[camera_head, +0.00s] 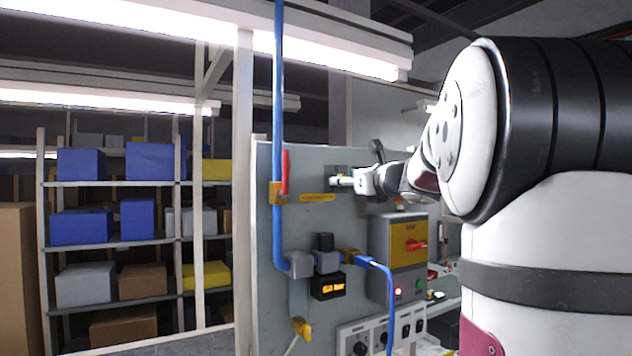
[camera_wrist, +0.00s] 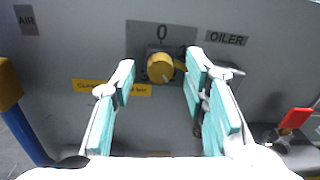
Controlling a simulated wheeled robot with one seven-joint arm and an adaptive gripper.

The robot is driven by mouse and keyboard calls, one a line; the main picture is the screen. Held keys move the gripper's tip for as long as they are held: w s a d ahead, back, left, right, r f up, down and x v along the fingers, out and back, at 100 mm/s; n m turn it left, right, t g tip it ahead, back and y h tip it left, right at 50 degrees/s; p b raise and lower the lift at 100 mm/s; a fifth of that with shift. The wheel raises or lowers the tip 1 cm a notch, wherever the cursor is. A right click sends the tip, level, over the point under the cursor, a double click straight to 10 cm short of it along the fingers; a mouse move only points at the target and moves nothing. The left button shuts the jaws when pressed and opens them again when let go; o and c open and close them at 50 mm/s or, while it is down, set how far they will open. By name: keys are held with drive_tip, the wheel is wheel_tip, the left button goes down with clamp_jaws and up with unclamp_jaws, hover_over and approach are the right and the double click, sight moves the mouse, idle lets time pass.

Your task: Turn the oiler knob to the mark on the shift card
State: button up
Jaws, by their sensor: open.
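The oiler knob (camera_wrist: 160,67) is a round yellow knob on a dark plate with a "0" above it, beside the OILER label (camera_wrist: 227,39). A small pale mark shows on its lower right face. My gripper (camera_wrist: 160,63) is open, with one teal-padded finger on each side of the knob in the picture and gaps between. I cannot tell whether the fingertips reach its depth. In the head view my gripper (camera_head: 344,181) is at the grey panel (camera_head: 262,230) and the knob cannot be made out. I cannot identify a shift card in either view.
A yellow label (camera_wrist: 112,88) sits left of the knob. A blue pipe (camera_head: 278,110) runs down the panel's left side. Below are a lit display (camera_head: 329,287), a switch box (camera_head: 408,230) with a red handle, and a blue hose (camera_head: 388,290). Shelves stand at left.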

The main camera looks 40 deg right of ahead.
drive_tip(key=shift+w, duration=0.1)
clamp_jaws()
drive_tip(key=shift+w+n+b, duration=0.1)
drive_tip(key=shift+n+b, duration=0.2)
drive_tip(key=shift+d+f+n+y+b, duration=0.1)
drive_tip(key=shift+n+y+b, duration=0.2)
drive_tip(key=shift+n+b, duration=6.3)
drive_tip(key=shift+n, duration=0.3)
